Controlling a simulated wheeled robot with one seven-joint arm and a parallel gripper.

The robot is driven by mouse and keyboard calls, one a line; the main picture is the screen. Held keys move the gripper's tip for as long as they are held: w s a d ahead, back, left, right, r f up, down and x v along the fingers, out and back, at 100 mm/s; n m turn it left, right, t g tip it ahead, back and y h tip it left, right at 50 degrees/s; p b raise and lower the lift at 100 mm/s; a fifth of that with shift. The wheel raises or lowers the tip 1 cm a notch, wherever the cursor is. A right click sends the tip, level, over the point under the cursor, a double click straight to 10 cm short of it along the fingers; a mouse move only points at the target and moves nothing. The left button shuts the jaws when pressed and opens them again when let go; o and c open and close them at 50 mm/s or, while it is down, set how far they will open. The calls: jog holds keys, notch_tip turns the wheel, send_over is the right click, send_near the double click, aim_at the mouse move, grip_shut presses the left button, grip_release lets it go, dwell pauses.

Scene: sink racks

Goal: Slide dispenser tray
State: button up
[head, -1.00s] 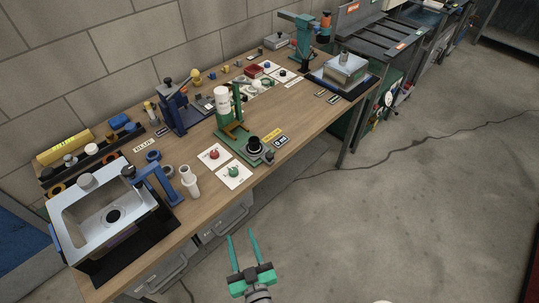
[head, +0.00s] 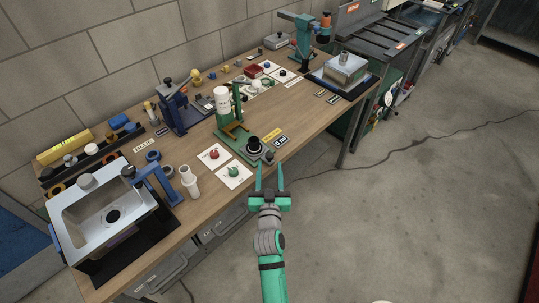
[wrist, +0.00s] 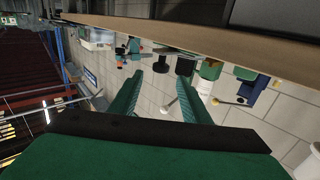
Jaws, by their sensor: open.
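A green dispenser stand (head: 243,137) with a white bottle (head: 222,100) on it stands near the middle of the bench's front edge. A black round part (head: 253,145) sits at its front right end. I cannot tell which part is the sliding tray. My gripper (head: 269,168) is open and empty, just in front of the bench edge, close to the stand's front end and apart from it. In the wrist view my gripper (wrist: 160,79) has both green fingers spread, with a dark round part (wrist: 185,66) beyond them.
The wooden bench (head: 315,118) runs along the block wall. White cards (head: 233,175) and white cylinders (head: 189,182) lie left of the stand. A sink (head: 105,212) fills the left end, with a blue clamp (head: 158,185) beside it. Drawers (head: 222,222) hang below. The floor (head: 400,220) is clear.

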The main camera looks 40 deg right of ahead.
aim_at(270, 158)
jog(key=x, duration=0.7)
jog(key=shift+a, duration=0.1)
